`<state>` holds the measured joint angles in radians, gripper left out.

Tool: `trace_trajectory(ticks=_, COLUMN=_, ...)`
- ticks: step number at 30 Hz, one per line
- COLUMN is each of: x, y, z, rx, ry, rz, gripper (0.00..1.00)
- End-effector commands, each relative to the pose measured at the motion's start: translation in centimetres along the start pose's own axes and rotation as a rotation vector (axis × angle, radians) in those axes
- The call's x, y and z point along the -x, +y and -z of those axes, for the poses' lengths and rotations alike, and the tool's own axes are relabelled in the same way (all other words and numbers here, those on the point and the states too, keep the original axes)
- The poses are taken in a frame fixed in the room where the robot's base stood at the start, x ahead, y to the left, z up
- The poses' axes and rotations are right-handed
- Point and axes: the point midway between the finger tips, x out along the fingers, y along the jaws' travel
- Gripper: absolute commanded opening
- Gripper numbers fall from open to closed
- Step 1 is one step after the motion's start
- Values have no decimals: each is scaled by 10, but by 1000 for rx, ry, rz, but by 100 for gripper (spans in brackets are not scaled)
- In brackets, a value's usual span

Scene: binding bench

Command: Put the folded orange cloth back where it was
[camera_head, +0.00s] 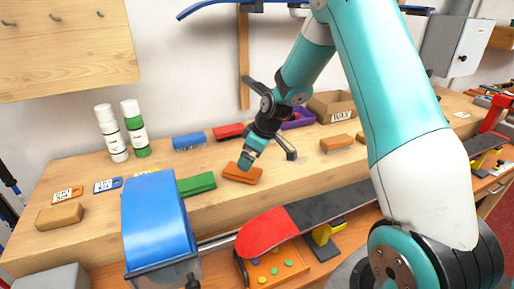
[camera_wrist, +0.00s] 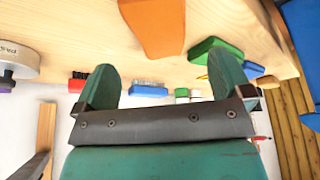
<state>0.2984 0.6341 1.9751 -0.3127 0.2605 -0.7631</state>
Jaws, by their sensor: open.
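The folded orange cloth (camera_head: 242,173) lies on the wooden bench, to the right of a folded green cloth (camera_head: 197,184). In the wrist view the orange cloth (camera_wrist: 155,24) shows at the top, beyond the fingertips and touching neither. The green cloth (camera_wrist: 214,47) shows there beside it. My gripper (camera_head: 268,157) is open and empty, just above and to the right of the orange cloth in the head view. Its two fingers (camera_wrist: 170,76) stand wide apart in the wrist view. How high it is over the bench I cannot tell exactly.
Two bottles (camera_head: 122,130) stand at left.

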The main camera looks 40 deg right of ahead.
Motion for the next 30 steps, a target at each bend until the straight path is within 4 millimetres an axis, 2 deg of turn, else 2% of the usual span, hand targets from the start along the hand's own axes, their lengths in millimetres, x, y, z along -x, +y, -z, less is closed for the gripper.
trace_trajectory(ticks=3, x=24, y=1, z=0, rx=0, ry=3, rz=-5, gripper=97)
trace_trajectory(ticks=9, x=49, y=0, z=0, rx=0, ry=0, rz=-1, gripper=97)
trace_trajectory(ticks=11, x=55, y=-7, z=3, rx=1, ry=1, rz=6, gripper=97)
trace_trajectory(ticks=12, x=61, y=-17, z=7, rx=3, ry=2, rz=15, gripper=97)
trace_trajectory(ticks=14, x=73, y=-44, z=16, rx=4, ry=-1, rz=40, gripper=97)
trace_trajectory(ticks=17, x=101, y=-114, z=28, rx=2, ry=-15, rz=105, gripper=97)
trace_trajectory(ticks=18, x=114, y=-147, z=28, rx=-1, ry=-27, rz=135, gripper=97)
trace_trajectory(ticks=21, x=144, y=-224, z=13, rx=-8, ry=-67, rz=204, gripper=97)
trace_trajectory(ticks=24, x=169, y=-282, z=-14, rx=-14, ry=-114, rz=255, gripper=97)
trace_trajectory(ticks=27, x=184, y=-318, z=-40, rx=-19, ry=-153, rz=284, gripper=97)
trace_trajectory(ticks=30, x=192, y=-336, z=-57, rx=-25, ry=-177, rz=298, gripper=97)
